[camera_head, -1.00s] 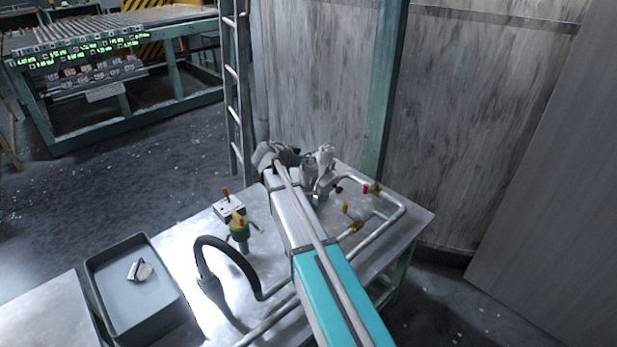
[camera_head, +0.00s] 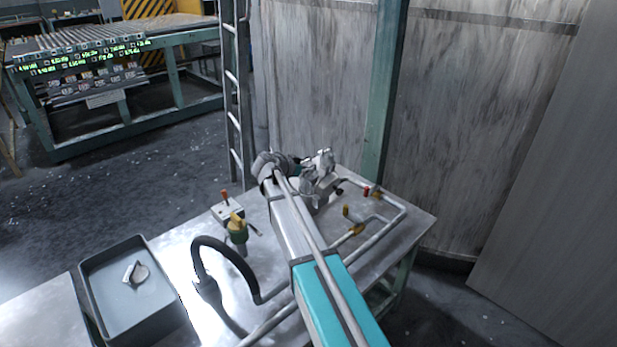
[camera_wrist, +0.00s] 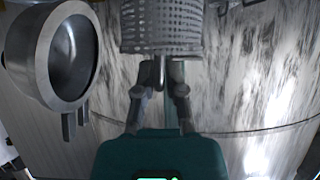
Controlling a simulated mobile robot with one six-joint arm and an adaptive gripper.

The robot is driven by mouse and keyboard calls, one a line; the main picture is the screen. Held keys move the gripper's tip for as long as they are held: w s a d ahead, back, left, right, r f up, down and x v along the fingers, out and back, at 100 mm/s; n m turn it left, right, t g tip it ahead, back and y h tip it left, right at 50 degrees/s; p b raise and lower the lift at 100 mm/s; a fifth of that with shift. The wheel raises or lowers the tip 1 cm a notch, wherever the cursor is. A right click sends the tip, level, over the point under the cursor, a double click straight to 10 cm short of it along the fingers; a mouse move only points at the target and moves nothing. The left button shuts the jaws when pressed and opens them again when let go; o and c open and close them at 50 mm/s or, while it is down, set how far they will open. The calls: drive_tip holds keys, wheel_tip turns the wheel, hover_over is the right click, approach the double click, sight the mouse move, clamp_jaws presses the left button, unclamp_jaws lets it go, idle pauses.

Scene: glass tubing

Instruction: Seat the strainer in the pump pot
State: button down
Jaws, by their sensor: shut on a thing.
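The strainer (camera_wrist: 162,25) is a grey perforated basket at the top of the wrist view. My gripper (camera_wrist: 161,75) is shut on the thin stem below the basket. A grey, thick-walled round vessel (camera_wrist: 42,55), which looks like the pump pot, is at the left of the wrist view with its mouth open. The strainer is beside it and apart from it in that picture. In the head view, the grey pump assembly (camera_head: 325,160) stands at the table's far end. My gripper is beside its left side there, largely hidden by my wrist, and the strainer is hard to make out.
A grey tray (camera_head: 92,290) holds small metal pieces (camera_head: 136,273). A wall stands behind.

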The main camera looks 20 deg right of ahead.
drive_tip(key=shift+a+f+b, duration=0.1)
drive_tip(key=shift+f+b, duration=0.3)
drive_tip(key=shift+f, duration=0.25)
drive_tip(key=c, duration=0.7)
unclamp_jaws()
drive_tip(key=shift+w, duration=0.1)
drive_tip(key=shift+w+f, duration=0.2)
drive_tip(key=shift+w, duration=0.05)
drive_tip(key=shift+p+v, duration=3)
drive_tip(key=shift+v, duration=2.95)
drive_tip(key=shift+s, duration=0.1)
